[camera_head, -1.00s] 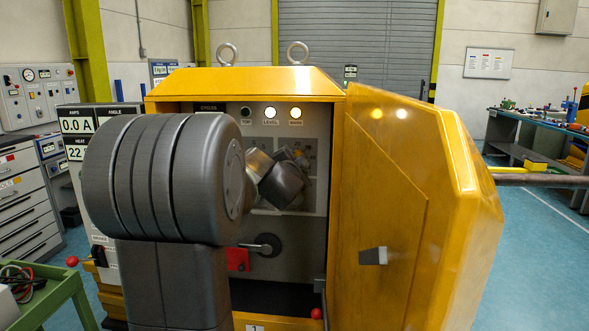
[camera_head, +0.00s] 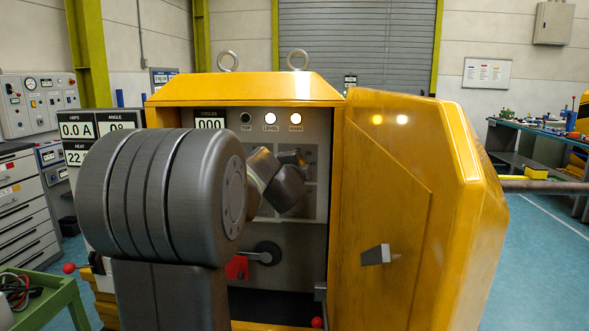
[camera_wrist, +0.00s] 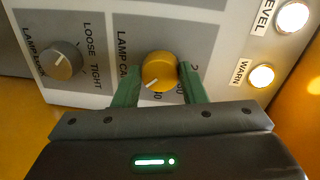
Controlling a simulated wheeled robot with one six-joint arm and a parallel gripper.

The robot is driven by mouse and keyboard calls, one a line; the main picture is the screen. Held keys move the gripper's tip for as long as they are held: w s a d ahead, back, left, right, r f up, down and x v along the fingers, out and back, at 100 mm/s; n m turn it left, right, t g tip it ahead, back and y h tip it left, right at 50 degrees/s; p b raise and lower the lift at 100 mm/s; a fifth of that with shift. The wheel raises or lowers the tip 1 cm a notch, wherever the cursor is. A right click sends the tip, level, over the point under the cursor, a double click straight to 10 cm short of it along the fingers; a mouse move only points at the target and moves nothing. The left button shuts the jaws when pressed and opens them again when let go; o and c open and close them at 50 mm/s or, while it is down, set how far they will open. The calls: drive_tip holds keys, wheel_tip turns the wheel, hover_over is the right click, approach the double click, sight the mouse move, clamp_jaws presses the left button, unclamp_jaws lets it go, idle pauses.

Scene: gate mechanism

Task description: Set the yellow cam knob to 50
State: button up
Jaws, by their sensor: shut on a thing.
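My gripper (camera_wrist: 159,77) is shut on the knob, with one green finger on each side. In the head view my arm hides the knob, and my wrist (camera_head: 284,188) reaches into the open yellow cabinet (camera_head: 240,88).
A grey lock knob (camera_wrist: 62,60) marked LOOSE and TIGHT is beside the cam knob. The LEVEL lamp (camera_wrist: 292,16) and WARN lamp (camera_wrist: 262,76) are lit. The open cabinet door (camera_head: 400,200) stands on the right. A black handle (camera_head: 267,252) is lower in the cabinet.

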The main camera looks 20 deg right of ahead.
drive_tip(key=o, duration=1)
drive_tip(key=shift+s, duration=0.1)
drive_tip(key=f+v, duration=0.1)
drive_tip(key=v, duration=1.2)
drive_tip(key=shift+s+a+r+p, duration=0.3)
drive_tip(key=shift+r+p, duration=0.1)
drive_tip(key=shift+r, duration=0.1)
